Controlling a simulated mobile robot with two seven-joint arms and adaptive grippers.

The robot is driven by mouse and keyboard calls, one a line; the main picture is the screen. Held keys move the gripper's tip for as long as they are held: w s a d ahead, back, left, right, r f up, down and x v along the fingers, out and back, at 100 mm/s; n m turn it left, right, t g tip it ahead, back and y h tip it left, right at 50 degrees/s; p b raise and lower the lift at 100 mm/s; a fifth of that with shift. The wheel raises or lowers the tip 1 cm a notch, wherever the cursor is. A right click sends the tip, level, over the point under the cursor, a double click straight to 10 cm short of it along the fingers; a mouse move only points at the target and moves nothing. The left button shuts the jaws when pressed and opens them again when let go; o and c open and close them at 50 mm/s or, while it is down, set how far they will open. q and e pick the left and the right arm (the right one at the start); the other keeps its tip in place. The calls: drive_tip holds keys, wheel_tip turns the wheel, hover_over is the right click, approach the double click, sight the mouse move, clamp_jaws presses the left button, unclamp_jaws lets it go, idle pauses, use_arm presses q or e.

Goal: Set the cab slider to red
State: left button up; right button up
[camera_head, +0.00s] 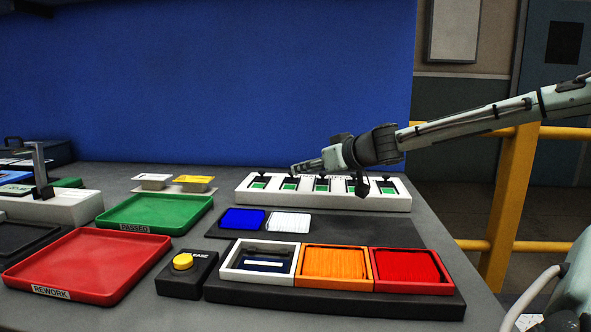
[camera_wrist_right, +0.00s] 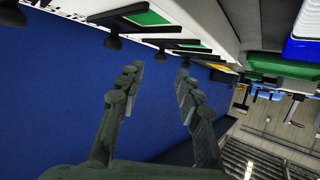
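A white box (camera_head: 330,201) with a row of black levers and green windows stands at the back right of the table. No slider marked cab can be read, so I cannot tell which control it is. My right gripper (camera_head: 308,166) reaches in from the right and hovers over the box, pointing left and hiding part of its top. In the right wrist view my right gripper (camera_wrist_right: 160,72) has its fingers apart with nothing between them. The box's levers and green windows (camera_wrist_right: 148,18) show above the fingertips there. My left gripper is not in view.
In front are a dark mat with blue (camera_head: 243,218) and white pads (camera_head: 289,223), and a rack with white, orange (camera_head: 336,262) and red (camera_head: 407,265) bins. A yellow button box (camera_head: 186,272), green tray (camera_head: 195,218) and red REWORK tray (camera_head: 128,284) lie left. A blue panel (camera_head: 215,80) stands behind.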

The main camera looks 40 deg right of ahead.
sight(297, 182)
drive_tip(key=shift+x, duration=2.35)
clamp_jaws()
